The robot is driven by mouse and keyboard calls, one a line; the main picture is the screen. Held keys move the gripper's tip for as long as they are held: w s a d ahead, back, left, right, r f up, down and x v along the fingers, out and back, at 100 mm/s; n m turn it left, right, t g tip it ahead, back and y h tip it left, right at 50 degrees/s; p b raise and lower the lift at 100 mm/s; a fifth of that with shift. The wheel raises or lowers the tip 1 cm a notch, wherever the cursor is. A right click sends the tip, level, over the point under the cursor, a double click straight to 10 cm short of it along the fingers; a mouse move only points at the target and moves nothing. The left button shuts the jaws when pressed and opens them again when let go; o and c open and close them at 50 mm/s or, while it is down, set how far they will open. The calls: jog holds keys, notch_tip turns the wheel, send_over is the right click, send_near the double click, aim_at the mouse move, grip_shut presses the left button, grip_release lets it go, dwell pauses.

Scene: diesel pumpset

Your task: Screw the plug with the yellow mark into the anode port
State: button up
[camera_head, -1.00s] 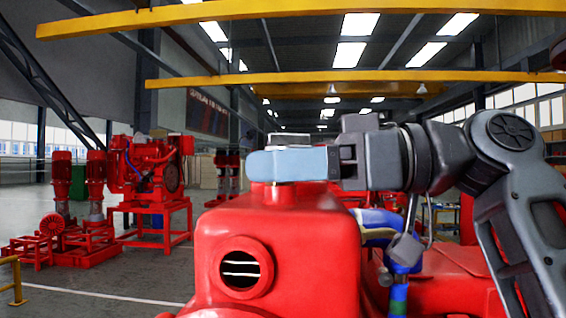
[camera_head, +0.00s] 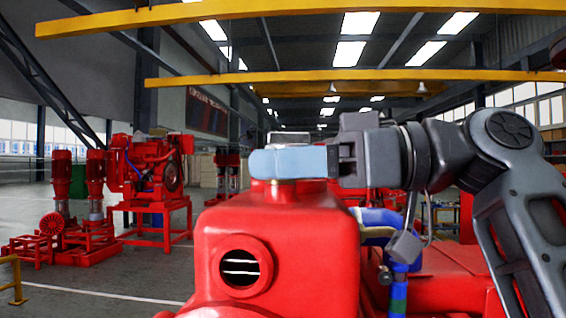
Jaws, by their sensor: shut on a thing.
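My gripper (camera_head: 290,162) is at the top of the red housing in the head view, with its light-blue fingers reaching left from the arm. It is shut on a grey metallic plug (camera_head: 288,138), whose top shows just above the fingers. I cannot see a yellow mark on it.
The housing has a round opening (camera_head: 240,268) with pale slats on its front. Blue pipes (camera_head: 380,217) stand at its right, under my arm. Red pumpsets (camera_head: 150,165) stand on the floor far left. Yellow beams (camera_head: 340,77) cross overhead. Air left of the gripper is free.

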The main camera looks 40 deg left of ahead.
grip_shut()
jog(key=shift+f+m+t+y+b, duration=0.1)
jog(key=shift+m+t+y+b, duration=0.35)
jog(key=shift+m+t, duration=0.5)
jog(key=m+t, duration=0.2)
jog(key=t, duration=0.1)
jog(key=m+t+y, duration=0.1)
jog(key=m+t, duration=0.1)
jog(key=t, duration=0.2)
jog(key=shift+p, duration=0.35)
jog(key=o, duration=0.9)
grip_release()
jog(key=shift+o, duration=0.2)
jog(key=n+g, duration=0.2)
jog(key=g, duration=0.2)
jog(key=n+g+h, duration=0.1)
jog(key=n+g, duration=0.2)
jog(key=g, duration=0.1)
jog(key=shift+w, duration=0.1)
jog(key=shift+n+g+h, duration=0.45)
